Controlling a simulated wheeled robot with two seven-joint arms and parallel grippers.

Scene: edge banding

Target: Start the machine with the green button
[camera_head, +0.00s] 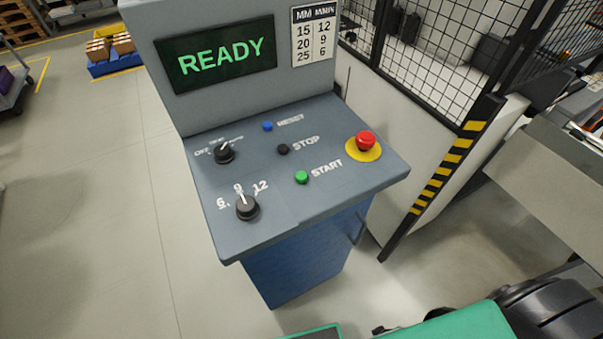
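The green button (302,177) sits on the sloped grey control panel (285,215), left of the printed word START. The panel belongs to the machine's console, whose display (220,55) reads READY in green letters. Nothing touches or covers the green button. Neither of my grippers shows in the head view. A green and black part of my own body is at the bottom right, below the console.
Near the green button are a black STOP button (282,149), a blue RESET button (267,126), a red emergency stop (365,141) and two black knobs (247,207). A mesh fence (440,60) with a striped post (445,165) stands right.

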